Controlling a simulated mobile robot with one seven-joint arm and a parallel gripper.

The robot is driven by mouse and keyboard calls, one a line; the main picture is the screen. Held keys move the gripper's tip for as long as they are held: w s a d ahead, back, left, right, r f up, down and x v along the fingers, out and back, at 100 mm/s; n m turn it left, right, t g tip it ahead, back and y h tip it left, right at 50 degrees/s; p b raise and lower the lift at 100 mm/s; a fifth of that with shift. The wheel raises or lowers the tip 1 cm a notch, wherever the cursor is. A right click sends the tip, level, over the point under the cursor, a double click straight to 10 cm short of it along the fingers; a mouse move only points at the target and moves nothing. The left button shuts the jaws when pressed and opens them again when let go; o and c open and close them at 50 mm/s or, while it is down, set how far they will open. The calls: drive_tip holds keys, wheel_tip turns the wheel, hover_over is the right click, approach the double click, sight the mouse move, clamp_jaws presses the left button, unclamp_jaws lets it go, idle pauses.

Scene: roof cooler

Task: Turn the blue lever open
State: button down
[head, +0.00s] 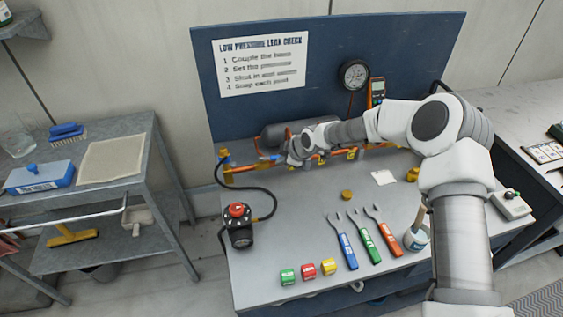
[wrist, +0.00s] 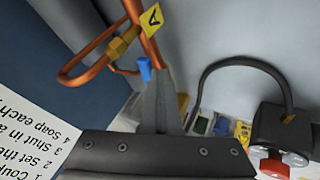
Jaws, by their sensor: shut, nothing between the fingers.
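The blue lever (wrist: 144,68) shows in the wrist view beside the copper pipe (wrist: 85,68), close to the tips of my gripper. I cannot tell whether they touch. In the head view a small blue part, likely this lever (head: 268,158), lies just left of my gripper (head: 283,158). My gripper (wrist: 156,82) is shut, its fingers together with nothing between them. A yellow tag (wrist: 151,20) marked A hangs on the pipe by a brass fitting (wrist: 122,44). My wrist hides part of the pipework in the head view.
A dark blue back panel (head: 330,60) carries a gauge (head: 354,74) and a printed sheet (head: 258,62). A black hose runs to a black device with a red knob (head: 238,210). Coloured-handled tools (head: 361,238) and small blocks (head: 308,271) lie at the bench front.

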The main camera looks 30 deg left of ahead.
drive_tip(key=shift+w+a+f+b, duration=0.15)
drive_tip(key=shift+w+b, duration=0.25)
drive_tip(key=shift+w, duration=0.2)
drive_tip(key=shift+r, duration=0.2)
drive_tip(key=shift+s, duration=0.1)
drive_tip(key=shift+s+f+b, duration=0.1)
drive_tip(key=shift+s+b, duration=0.2)
drive_tip(key=shift+s, duration=0.4)
drive_tip(key=shift+s, duration=0.1)
